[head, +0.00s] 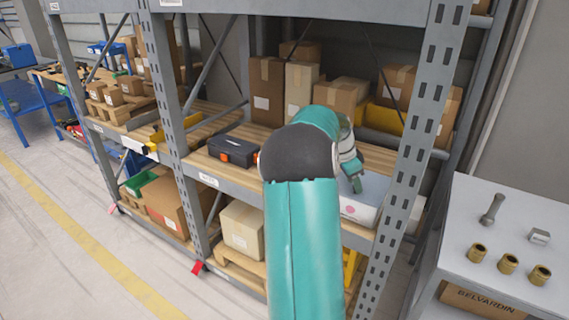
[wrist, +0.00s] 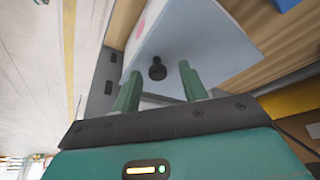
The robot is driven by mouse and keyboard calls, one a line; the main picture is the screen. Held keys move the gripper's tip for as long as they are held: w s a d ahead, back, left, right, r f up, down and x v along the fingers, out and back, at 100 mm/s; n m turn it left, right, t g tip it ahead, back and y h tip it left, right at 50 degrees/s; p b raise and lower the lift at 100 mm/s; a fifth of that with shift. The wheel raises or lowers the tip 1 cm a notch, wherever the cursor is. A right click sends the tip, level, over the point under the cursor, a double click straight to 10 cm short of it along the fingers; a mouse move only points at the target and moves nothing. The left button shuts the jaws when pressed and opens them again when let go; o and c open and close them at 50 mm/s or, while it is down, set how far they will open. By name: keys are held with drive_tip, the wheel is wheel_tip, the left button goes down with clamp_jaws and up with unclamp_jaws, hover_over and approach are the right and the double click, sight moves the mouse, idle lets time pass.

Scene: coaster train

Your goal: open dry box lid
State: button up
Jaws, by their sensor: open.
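The dry box is a pale white box (head: 362,211) with a pink round mark on its front, lying on the wooden shelf right of my arm. In the wrist view the pale box (wrist: 190,35) fills the upper middle, and a small black knob (wrist: 157,69) stands out from it. My gripper (wrist: 158,86) is open, with its two green fingers on either side of the knob; I cannot tell whether either touches it. In the head view my gripper (head: 356,184) is at the box, and my arm hides part of the shelf. The lid looks closed.
A black case with orange latches (head: 233,151) lies left on the same shelf. Cardboard boxes (head: 300,88) stand behind. A grey rack post (head: 420,140) rises close to the right. A grey table (head: 510,235) holds a bolt and several brass parts.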

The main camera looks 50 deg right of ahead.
drive_tip(key=shift+s+f, duration=0.1)
drive_tip(key=shift+s, duration=0.15)
drive_tip(key=v, duration=1.4)
drive_tip(key=w+a+r+n+t, duration=0.1)
drive_tip(key=w+a+n+t, duration=0.1)
drive_tip(key=a, duration=0.7)
drive_tip(key=w+a+r+n+t+y, duration=0.1)
drive_tip(key=w+a+n, duration=0.3)
drive_tip(key=a, duration=0.6)
drive_tip(key=shift+a+n+t, duration=0.25)
drive_tip(key=shift+n+t, duration=0.25)
drive_tip(key=shift+n, duration=0.8)
